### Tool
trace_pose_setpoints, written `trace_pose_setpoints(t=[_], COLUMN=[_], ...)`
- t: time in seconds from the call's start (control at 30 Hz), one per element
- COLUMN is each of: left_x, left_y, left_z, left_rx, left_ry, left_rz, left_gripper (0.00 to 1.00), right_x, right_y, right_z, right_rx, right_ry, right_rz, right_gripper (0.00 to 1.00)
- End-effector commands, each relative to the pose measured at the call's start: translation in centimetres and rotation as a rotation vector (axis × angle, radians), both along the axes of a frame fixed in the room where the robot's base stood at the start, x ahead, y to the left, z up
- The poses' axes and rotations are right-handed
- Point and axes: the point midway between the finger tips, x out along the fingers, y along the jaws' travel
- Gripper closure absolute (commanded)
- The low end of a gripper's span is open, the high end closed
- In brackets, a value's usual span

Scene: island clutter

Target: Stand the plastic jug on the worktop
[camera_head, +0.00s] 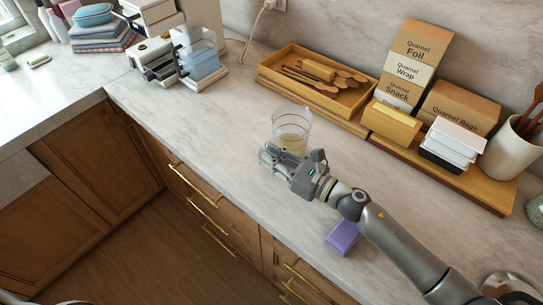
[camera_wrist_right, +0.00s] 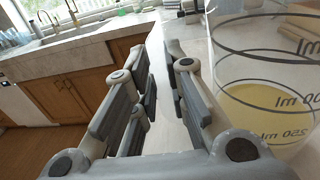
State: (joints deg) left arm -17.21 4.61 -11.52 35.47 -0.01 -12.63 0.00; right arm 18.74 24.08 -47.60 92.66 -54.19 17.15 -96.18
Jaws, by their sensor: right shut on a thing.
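The plastic jug (camera_head: 293,120) is clear, with printed measuring marks and pale yellow liquid in its lower part. In the head view it looks upright at the middle of the worktop (camera_head: 225,125). Its base is partly hidden behind my right gripper (camera_head: 272,158), so I cannot tell whether it touches the surface. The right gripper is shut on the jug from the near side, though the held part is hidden. In the right wrist view the jug (camera_wrist_right: 265,85) fills the right side, close beside the fingers (camera_wrist_right: 162,90). My left gripper is not in view.
A wooden tray (camera_head: 265,78) with utensils stands behind the jug. Boxes (camera_head: 420,50), white containers (camera_head: 455,140) and a utensil crock (camera_head: 508,152) stand at right. A purple block (camera_head: 342,236) lies near my right arm. Worktop left of the jug is clear towards the coffee machine (camera_head: 160,60).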

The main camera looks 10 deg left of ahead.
Motion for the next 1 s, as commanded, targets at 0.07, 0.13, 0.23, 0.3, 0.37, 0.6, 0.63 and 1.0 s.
trace_pose_setpoints(t=[0.07, 0.13, 0.23, 0.3, 0.37, 0.6, 0.63, 1.0], left_x=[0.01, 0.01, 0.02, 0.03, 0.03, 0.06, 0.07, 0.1], left_y=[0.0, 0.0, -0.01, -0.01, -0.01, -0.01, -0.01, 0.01], left_z=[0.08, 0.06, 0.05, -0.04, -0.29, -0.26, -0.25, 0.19], left_rx=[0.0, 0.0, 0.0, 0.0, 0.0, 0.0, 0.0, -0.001], left_ry=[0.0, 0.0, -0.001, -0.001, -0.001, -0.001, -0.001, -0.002], left_rz=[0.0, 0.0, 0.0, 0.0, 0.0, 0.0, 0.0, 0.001], left_gripper=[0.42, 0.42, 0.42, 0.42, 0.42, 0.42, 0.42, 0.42], right_x=[0.09, 0.09, 0.08, 0.07, 0.06, 0.03, 0.03, -0.03], right_y=[0.0, -0.02, -0.01, 0.0, -0.01, -0.04, -0.04, -0.16], right_z=[-0.01, -0.01, -0.01, -0.1, -0.33, -0.44, -0.44, -0.05], right_rx=[0.003, 0.002, 0.002, 0.002, 0.002, 0.0, 0.0, 0.0], right_ry=[-0.004, -0.005, -0.005, -0.005, -0.005, -0.001, -0.001, -0.001], right_rz=[-0.001, -0.001, 0.0, 0.0, 0.0, 0.0, 0.0, -0.001], right_gripper=[1.0, 1.0, 1.0, 1.0, 1.0, 0.65, 0.65, 0.65])
